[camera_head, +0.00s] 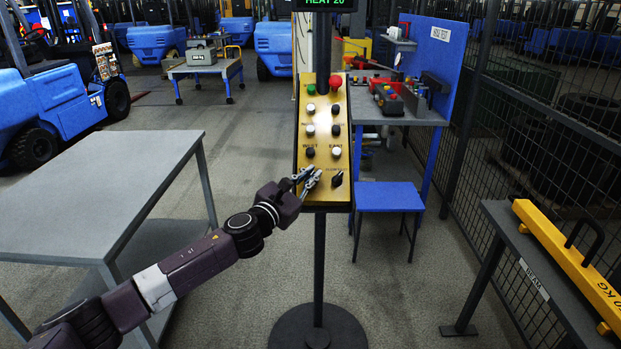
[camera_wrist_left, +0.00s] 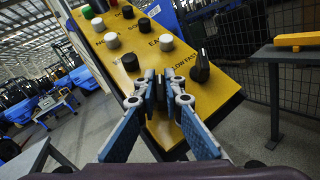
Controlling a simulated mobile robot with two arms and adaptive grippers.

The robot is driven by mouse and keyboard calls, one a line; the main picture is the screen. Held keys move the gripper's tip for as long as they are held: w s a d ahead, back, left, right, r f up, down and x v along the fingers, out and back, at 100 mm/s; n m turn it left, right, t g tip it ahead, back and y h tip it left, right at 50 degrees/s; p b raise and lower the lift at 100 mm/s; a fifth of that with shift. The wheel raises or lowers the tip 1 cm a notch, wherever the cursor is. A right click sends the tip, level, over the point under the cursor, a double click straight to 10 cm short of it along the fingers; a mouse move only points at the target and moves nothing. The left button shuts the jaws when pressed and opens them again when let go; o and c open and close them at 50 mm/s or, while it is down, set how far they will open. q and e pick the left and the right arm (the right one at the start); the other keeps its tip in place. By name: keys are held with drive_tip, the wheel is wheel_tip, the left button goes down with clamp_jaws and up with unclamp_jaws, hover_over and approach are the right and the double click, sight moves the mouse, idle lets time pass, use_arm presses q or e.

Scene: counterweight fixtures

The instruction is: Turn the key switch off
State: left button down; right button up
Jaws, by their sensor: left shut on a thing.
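The yellow control panel (camera_head: 325,125) stands on a dark post, tilted, with rows of buttons. My left gripper (camera_head: 309,178) is at the bottom left of its face, shut on the key switch there. In the left wrist view, the fingers of my left gripper (camera_wrist_left: 160,90) close from both sides on a small dark part that they mostly hide, so the key's angle cannot be told. A black selector knob (camera_wrist_left: 200,66), with lettering ending in "FAST" beside it, is just right of the fingers and apart from them; it also shows in the head view (camera_head: 337,179). My right gripper is not in view.
Above are a red button (camera_head: 336,81), a green button (camera_head: 311,89) and several white and black buttons. A grey table (camera_head: 90,190) is at left. A blue stool (camera_head: 388,197) and a bench with a yellow beam (camera_head: 570,255) are at right, before a mesh fence.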

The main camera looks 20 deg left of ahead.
use_arm(q)
drive_tip(key=n+y, duration=0.1)
drive_tip(key=n+t+y+b, duration=0.1)
drive_tip(key=n+y, duration=0.1)
drive_tip(key=shift+d+f, duration=0.15)
drive_tip(key=shift+f, duration=0.05)
drive_tip(key=n+y+b, duration=0.2)
drive_tip(key=n+y, duration=0.5)
drive_tip(key=n, duration=0.1)
drive_tip(key=shift+r+y, duration=0.1)
drive_tip(key=shift+y, duration=0.3)
drive_tip(key=n+g+y+b, duration=0.1)
drive_tip(key=n+y, duration=0.1)
drive_tip(key=n, duration=0.1)
drive_tip(key=n+g+y+b, duration=0.1)
drive_tip(key=n+g+y, duration=0.1)
drive_tip(key=n+y, duration=0.1)
drive_tip(key=shift+g, duration=0.3)
drive_tip(key=shift+s+a+n+g+y+b, duration=0.15)
drive_tip(key=shift+n+g+y+b, duration=0.35)
drive_tip(key=shift+n+g, duration=0.45)
drive_tip(key=shift+w+a+n+g+y+b, duration=0.1)
drive_tip(key=shift+n+g+y+b, duration=0.25)
drive_tip(key=shift+n+g+y, duration=0.55)
drive_tip(key=shift+r+n, duration=0.1)
drive_tip(key=shift+n, duration=0.35)
